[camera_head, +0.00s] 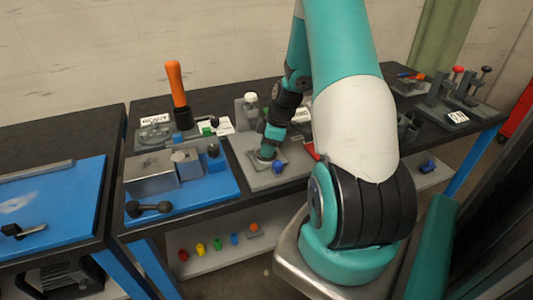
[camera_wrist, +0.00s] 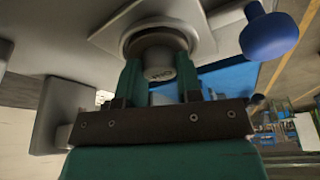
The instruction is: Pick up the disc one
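A grey round piece with a short labelled cylinder (camera_wrist: 158,66) sits on a pale square plate (camera_wrist: 104,36) in the wrist view; its label is too small to read surely, so I cannot tell if it is disc one. My gripper (camera_wrist: 159,72) has its two teal fingers apart, one on each side of this cylinder. I cannot tell whether they touch it. In the head view my gripper (camera_head: 268,149) points down at the grey plate (camera_head: 262,168) on the middle bench, and mostly hides the round piece.
A blue knob (camera_wrist: 268,36) stands close beside the plate; it also shows in the head view (camera_head: 278,167). A blue board with metal blocks (camera_head: 150,172) lies left. An orange-handled tool (camera_head: 176,84) stands upright behind. A fixture (camera_head: 458,95) is at right.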

